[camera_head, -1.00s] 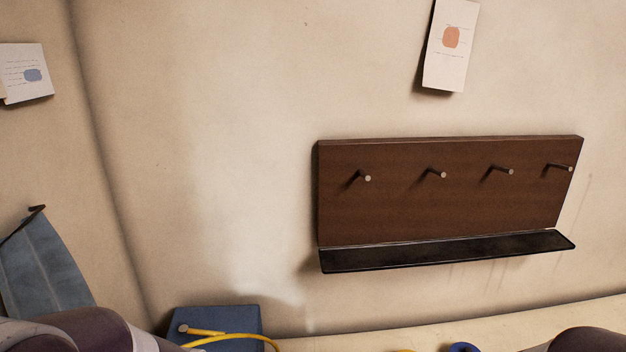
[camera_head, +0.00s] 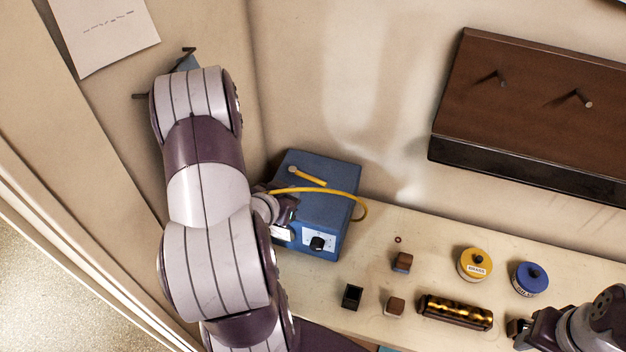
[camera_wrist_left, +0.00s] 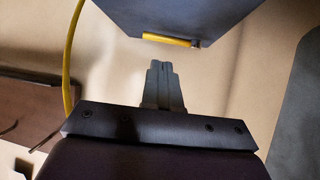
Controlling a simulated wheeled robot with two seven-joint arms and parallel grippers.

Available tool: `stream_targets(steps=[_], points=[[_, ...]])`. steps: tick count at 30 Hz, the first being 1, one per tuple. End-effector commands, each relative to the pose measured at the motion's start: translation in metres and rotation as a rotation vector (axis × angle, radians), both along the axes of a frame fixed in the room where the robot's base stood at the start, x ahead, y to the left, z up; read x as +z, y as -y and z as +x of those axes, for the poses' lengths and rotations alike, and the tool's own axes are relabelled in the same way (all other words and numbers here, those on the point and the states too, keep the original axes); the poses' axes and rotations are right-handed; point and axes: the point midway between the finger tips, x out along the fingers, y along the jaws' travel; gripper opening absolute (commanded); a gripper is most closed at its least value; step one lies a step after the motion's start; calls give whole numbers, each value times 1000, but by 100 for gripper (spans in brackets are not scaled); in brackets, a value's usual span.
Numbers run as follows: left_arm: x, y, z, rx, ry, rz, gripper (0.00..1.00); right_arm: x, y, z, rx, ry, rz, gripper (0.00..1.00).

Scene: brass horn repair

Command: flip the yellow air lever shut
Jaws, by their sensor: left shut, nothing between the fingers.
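The yellow air lever (camera_head: 308,176) lies across the top of the blue box (camera_head: 335,195), with a silver pivot at its left end. In the left wrist view a short yellow bar, likely the lever (camera_wrist_left: 168,40), shows at the edge of the blue box (camera_wrist_left: 195,15). My left gripper (camera_wrist_left: 161,65) is shut and empty, its fingertips pointing toward that bar with a small gap showing in the picture. In the head view my left arm hides the fingertips beside the box's left side. My right gripper (camera_head: 515,329) is at the lower right, its jaws too small to judge.
A yellow hose (camera_head: 345,193) arches over the box. A pegboard (camera_head: 540,100) hangs on the wall.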

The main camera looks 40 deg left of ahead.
Motion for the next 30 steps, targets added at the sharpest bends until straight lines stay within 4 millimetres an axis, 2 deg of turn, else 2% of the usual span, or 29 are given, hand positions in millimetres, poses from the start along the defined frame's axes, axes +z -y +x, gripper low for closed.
stream_targets(steps=[6, 12, 18, 30], points=[[-25, -4, 40, -4, -2, 0, 0, 10, 0, 0, 0, 0, 0, 40], [-43, -7, 68, -2, -3, -1, 0, 20, 0, 0, 0, 0, 0, 40], [-53, -9, 80, -1, -2, 1, 0, 24, 0, 0, 0, 0, 0, 40], [-57, -9, 85, -2, 0, 2, 0, 18, 0, 0, 0, 0, 0, 40]])
